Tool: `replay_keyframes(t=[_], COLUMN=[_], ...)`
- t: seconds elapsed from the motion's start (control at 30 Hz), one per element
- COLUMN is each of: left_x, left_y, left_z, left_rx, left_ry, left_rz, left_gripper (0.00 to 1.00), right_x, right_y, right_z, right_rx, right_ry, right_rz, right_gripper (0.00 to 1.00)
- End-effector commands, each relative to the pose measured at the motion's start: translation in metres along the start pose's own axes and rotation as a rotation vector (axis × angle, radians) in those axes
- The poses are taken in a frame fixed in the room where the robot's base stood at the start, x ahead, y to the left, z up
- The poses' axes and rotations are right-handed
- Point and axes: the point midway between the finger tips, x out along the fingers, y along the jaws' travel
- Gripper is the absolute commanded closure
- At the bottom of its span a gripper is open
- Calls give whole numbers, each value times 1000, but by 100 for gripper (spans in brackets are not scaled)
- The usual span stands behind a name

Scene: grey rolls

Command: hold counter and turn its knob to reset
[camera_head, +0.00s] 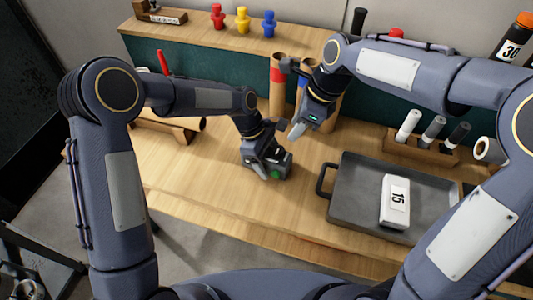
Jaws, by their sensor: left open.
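My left gripper (264,158) reaches down to the table left of centre. It is open, with its fingers around or against a small dark device, likely the counter (284,170). A green round part (277,174) shows on the near side there. The gripper hides much of the device, and I cannot make out a knob or a reading. My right gripper (292,100) is above and to the right of the left one, in front of the cardboard tubes. Its fingers are apart and it looks empty.
Cardboard tubes (278,85) stand behind the grippers. A wooden rack (420,150) holds several small rolls. Coloured pegs (242,20) stand on the back shelf. The table's front left is clear.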

Motion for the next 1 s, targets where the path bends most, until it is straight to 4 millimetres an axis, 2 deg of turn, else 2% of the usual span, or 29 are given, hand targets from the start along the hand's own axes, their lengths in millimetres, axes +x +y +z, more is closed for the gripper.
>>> replay_keyframes(t=[0.13, 0.17, 0.57, 0.7, 0.77, 0.87, 1.0], left_x=[0, 0, 0, -1, -1, -1, -1], left_y=[0, 0, 0, 0, 0, 0, 0], left_z=[0, 0, 0, 0, 0, 0, 0], left_rx=[0, 0, 0, 0, 0, 0, 0], left_ry=[0, 0, 0, 0, 0, 0, 0], left_rz=[0, 0, 1, 1, 1, 1, 1], left_gripper=[25, 27, 80, 81, 81, 81, 81], right_x=[0, 0, 0, 2, 5, 14, 27], right_y=[0, 0, 0, -2, -7, -21, -45], right_z=[0, 0, 0, -3, -10, -32, -74], right_rx=[0, 0, 0, -18, -57, -193, -546], right_ry=[0, 0, 0, 5, 15, 53, 160], right_rz=[0, 0, 0, -14, -43, -134, -311], right_gripper=[64, 64, 64, 61, 61, 61, 61])
